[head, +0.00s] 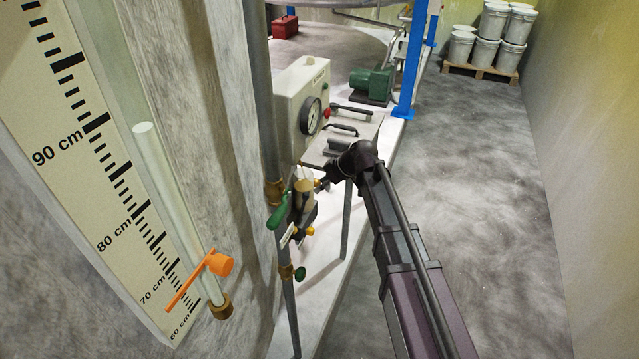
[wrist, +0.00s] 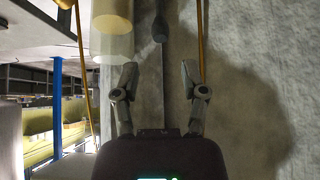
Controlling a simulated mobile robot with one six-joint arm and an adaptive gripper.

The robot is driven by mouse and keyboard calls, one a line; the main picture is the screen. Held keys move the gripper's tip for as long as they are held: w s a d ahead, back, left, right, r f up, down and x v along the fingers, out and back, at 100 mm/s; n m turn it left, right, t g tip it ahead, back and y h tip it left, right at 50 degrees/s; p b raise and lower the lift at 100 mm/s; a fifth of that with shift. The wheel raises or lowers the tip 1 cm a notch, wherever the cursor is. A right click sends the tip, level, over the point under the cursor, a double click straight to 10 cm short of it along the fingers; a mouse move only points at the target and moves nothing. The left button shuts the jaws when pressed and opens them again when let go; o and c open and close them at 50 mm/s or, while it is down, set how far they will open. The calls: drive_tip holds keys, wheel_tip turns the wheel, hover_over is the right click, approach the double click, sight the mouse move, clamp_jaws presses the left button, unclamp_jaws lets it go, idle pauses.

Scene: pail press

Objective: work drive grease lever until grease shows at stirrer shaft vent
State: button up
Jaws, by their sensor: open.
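In the wrist view my gripper (wrist: 159,78) is open, its two fingers wide apart. A thin grey rod with a dark knob (wrist: 160,29), apparently the grease lever, runs up between the fingers without visible contact. A pale yellowish cylinder (wrist: 112,36) hangs at the upper left of the fingers. In the head view my arm reaches in from the lower right to a cluster of fittings by the upright pipe; a small tan cylinder (head: 303,189) shows there. My fingers cannot be made out clearly in that view. I cannot identify the stirrer shaft vent or any grease.
A green handle (head: 278,211) sits on the upright pipe (head: 264,100). Behind stands a pale box with a dial gauge (head: 311,115). An orange lever (head: 188,286) and a scale board (head: 95,165) are near left. A blue post (head: 411,60) stands beyond; floor at right is clear.

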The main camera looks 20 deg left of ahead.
sight(308, 195)
drive_tip(key=shift+f, duration=0.15)
drive_tip(key=b+x, duration=0.7)
drive_tip(key=x, duration=0.1)
drive_tip(key=shift+a+f, duration=0.1)
drive_tip(key=shift+f, duration=0.05)
drive_tip(key=shift+r+p, duration=0.3)
drive_tip(key=shift+p, duration=0.05)
drive_tip(key=c, duration=0.8)
